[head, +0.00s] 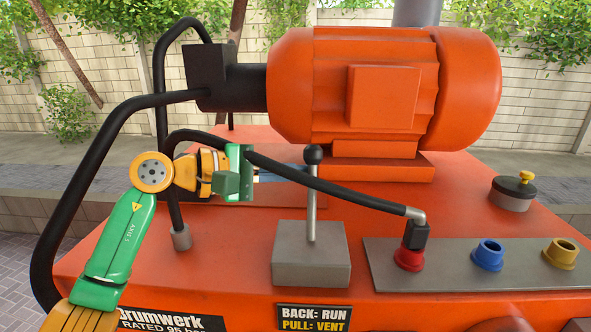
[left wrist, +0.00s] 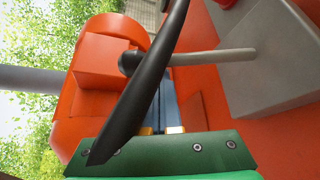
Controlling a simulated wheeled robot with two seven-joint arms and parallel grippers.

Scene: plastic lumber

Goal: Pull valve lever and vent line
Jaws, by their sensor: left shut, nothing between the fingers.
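The valve lever (head: 312,205) is a thin metal rod with a black ball knob (head: 313,154). It stands about upright from a grey block (head: 312,255) on the orange machine. In the left wrist view the lever (left wrist: 210,57) runs in from the right, knob (left wrist: 130,63) at its end. The black vent hose (head: 340,190) crosses in front of my left gripper and ends in an elbow at the red port (head: 409,258). My left gripper (head: 297,171) is shut and empty, its fingers pointing at the lever from the left. The hose partly hides the fingers in both views. My right gripper is out of view.
A label (head: 314,318) reads "BACK: RUN, PULL: VENT". A blue port (head: 488,254) and a yellow port (head: 561,253) stand open on the grey plate. An orange motor (head: 385,90) rises behind. Thick black hoses (head: 88,165) arch at the left.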

